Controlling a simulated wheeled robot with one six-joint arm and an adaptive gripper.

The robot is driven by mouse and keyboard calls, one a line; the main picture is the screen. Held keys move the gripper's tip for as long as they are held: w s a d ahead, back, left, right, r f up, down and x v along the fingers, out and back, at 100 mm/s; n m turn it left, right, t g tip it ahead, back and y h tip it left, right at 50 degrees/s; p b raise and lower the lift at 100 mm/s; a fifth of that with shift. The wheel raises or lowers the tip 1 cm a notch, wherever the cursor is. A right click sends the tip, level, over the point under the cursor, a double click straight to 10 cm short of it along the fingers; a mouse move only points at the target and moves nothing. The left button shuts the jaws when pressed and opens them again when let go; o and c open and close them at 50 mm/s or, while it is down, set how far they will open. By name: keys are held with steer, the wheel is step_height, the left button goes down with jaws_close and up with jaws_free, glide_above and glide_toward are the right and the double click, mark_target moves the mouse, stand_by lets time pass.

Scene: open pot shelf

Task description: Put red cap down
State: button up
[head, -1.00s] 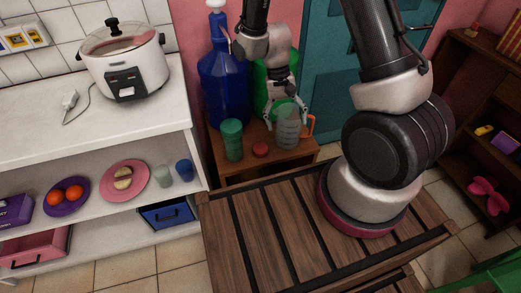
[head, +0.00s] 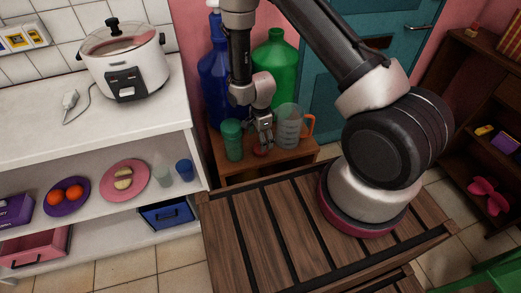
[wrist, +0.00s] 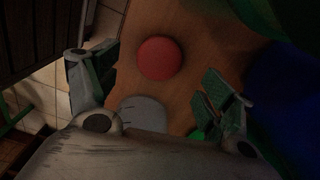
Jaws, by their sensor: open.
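The red cap (head: 261,150) lies on the small wooden stand, between the green canister (head: 232,140) and the clear measuring jug (head: 289,126). In the wrist view the red cap (wrist: 159,59) shows as a round disc on the wood, ahead of the fingertips. My gripper (head: 261,140) points down just above the cap and partly hides it in the head view. In the wrist view my gripper (wrist: 150,90) has its fingers spread wide with nothing between them. I cannot tell whether a finger touches the cap.
The wooden stand (head: 225,165) is crowded. A blue bottle (head: 214,85) and a green bottle (head: 277,75) stand behind my gripper. A white shelf unit (head: 170,115) stands to the left.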

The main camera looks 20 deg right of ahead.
step_height(320, 180, down, 5)
steer(key=shift+f, duration=0.1)
steer(key=c, duration=0.8)
steer(key=shift+c, duration=0.2)
